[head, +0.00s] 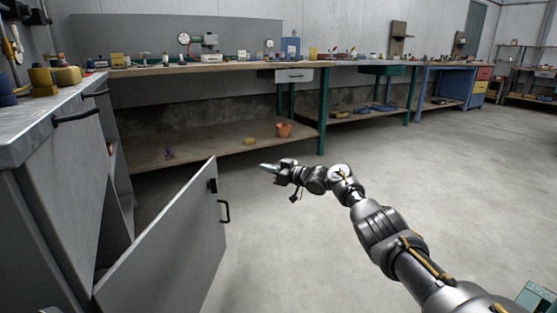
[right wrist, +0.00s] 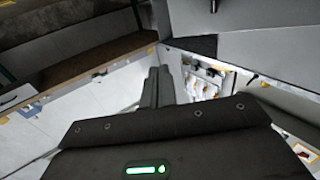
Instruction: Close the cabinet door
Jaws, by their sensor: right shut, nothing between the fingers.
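The grey cabinet (head: 60,185) stands at the left in the head view. Its lower door (head: 165,245) stands open, swung out toward the middle of the floor, with a dark handle (head: 224,211) on its face near the free edge. A dark latch piece (head: 213,186) sits by the door's top corner. My right gripper (head: 266,168) is shut and empty, to the right of the door's free edge and apart from it in the picture. Its fingers (right wrist: 158,85) are together in the right wrist view. My left gripper is not in view.
A long workbench (head: 225,68) with a lower shelf (head: 190,150) runs along the back wall; an orange pot (head: 284,130) sits on the shelf. A blue bench (head: 440,85) stands farther right.

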